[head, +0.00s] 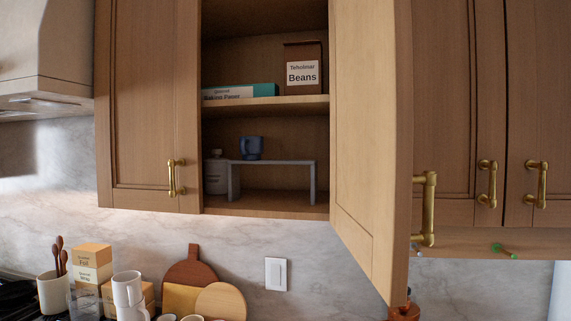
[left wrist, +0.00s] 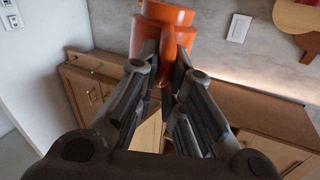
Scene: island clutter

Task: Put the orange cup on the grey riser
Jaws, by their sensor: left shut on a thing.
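The grey riser (head: 275,163) stands on the bottom shelf of the open cabinet, with a blue mug (head: 251,148) on the left part of its top. The right part of its top is bare. My left gripper (left wrist: 166,65) is shut on the orange cup (left wrist: 166,32) in the left wrist view; the fingers hide part of it. An orange piece, apparently the same cup (head: 404,313), shows at the bottom edge of the head view, below the open door. My right gripper is not in view.
The open cabinet door (head: 370,140) juts out right of the opening. A grey canister (head: 215,173) stands at the riser's left end. A beans box (head: 303,66) and a flat box (head: 240,93) are on the shelf above. White mugs (head: 129,290) and boards (head: 193,270) stand below.

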